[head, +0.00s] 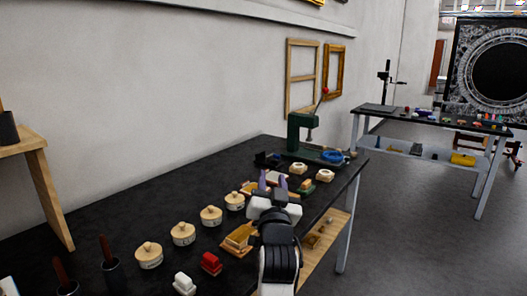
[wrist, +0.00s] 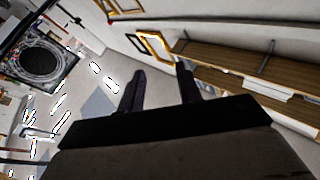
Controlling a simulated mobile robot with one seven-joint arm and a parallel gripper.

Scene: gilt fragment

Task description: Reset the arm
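My gripper (head: 272,180) is over the black workbench (head: 130,205) in the head view, with its purple-grey fingers pointing away from my body. In the wrist view my gripper (wrist: 160,85) shows two dark fingers standing well apart with nothing between them, so it is open and empty. The wrist camera looks tilted across the room, not down at the bench. My forearm hides part of the bench's front right.
Several round wooden lidded pots (head: 183,234) stand in a row left of my arm. A green press (head: 300,134) stands behind the gripper. A second table (head: 430,118) is farther right.

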